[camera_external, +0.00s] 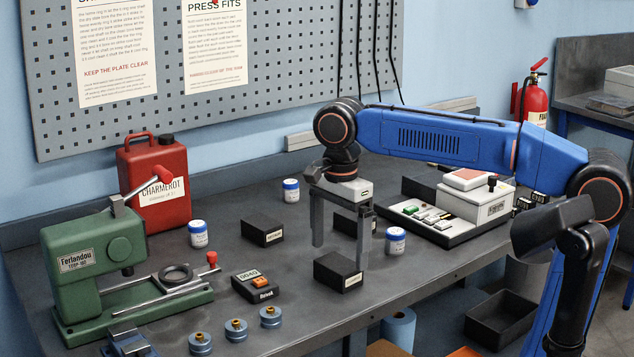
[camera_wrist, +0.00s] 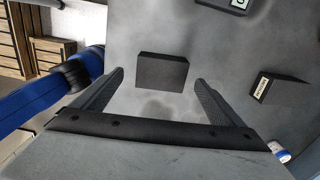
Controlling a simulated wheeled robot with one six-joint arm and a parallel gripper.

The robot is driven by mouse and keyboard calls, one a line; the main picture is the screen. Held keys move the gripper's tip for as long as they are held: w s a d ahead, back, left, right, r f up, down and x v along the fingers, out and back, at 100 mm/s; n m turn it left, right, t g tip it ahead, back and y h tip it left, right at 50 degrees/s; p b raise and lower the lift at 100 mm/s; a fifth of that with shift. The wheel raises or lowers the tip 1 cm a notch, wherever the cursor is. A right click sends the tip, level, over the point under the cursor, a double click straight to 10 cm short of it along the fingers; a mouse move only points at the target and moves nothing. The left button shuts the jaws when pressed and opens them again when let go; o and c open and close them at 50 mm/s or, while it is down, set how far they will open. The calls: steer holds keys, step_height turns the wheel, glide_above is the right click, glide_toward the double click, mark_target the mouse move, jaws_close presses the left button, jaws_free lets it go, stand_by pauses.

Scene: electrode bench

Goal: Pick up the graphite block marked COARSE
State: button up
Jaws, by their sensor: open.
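Black graphite blocks lie on the bench: a front one (camera_external: 338,272), a left one (camera_external: 261,231) and one behind my gripper (camera_external: 353,222), partly hidden by it. The front and left blocks carry small pale labels too small to read, so I cannot tell which is marked COARSE. My gripper (camera_external: 340,254) is open, pointing down above the bench near the front block. In the wrist view, a block (camera_wrist: 162,72) shows between and beyond the open fingers (camera_wrist: 160,80), with no label visible on it.
A handheld meter (camera_external: 258,287) and blue round fixtures (camera_external: 236,330) lie front left. A green press (camera_external: 95,270) and red can (camera_external: 155,185) stand left. White-blue jars (camera_external: 396,240) stand nearby. A white instrument (camera_external: 475,200) on a tray is at the right.

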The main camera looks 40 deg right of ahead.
mark_target(338, 263)
steer(key=shift+w+f, duration=0.15)
steer(key=shift+f, duration=2.5)
steer(key=c, duration=1.5)
